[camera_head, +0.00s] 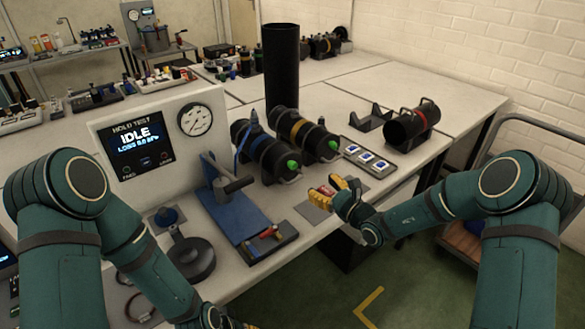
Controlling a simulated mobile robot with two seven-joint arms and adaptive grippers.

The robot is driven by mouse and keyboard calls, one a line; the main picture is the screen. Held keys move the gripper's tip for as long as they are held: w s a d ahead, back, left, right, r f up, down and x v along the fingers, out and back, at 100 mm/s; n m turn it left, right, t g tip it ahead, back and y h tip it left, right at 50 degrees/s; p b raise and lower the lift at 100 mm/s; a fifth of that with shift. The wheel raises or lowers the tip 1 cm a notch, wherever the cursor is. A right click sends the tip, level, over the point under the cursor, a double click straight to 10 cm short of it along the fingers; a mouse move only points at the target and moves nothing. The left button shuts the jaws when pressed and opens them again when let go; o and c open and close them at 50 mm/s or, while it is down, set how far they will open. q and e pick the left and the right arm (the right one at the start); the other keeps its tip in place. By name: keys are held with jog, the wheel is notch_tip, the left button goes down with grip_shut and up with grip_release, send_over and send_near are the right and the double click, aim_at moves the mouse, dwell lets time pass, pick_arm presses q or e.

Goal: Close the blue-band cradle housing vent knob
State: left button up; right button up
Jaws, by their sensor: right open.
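The blue-band housing (268,155) is a dark cylinder lying in a cradle on the bench, with a blue band (242,143) near its far end. A green knob-like part (291,165) shows on its near end, and a small blue piece stands on top; the vent knob's setting is too small to tell. My left gripper (242,325) is mostly cut off at the bottom edge.
A yellow-band housing (305,133) lies right beside the blue-band one. A red-band housing (411,126) lies farther right by an empty cradle (372,118). A tall black cylinder (282,70) stands behind. The hold-test panel (160,130) and blue-based press (232,212) stand left.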

aim_at(295, 166)
jog(key=b+x, duration=0.2)
jog(key=x, duration=1)
jog(key=shift+w+a, duration=0.25)
grip_shut()
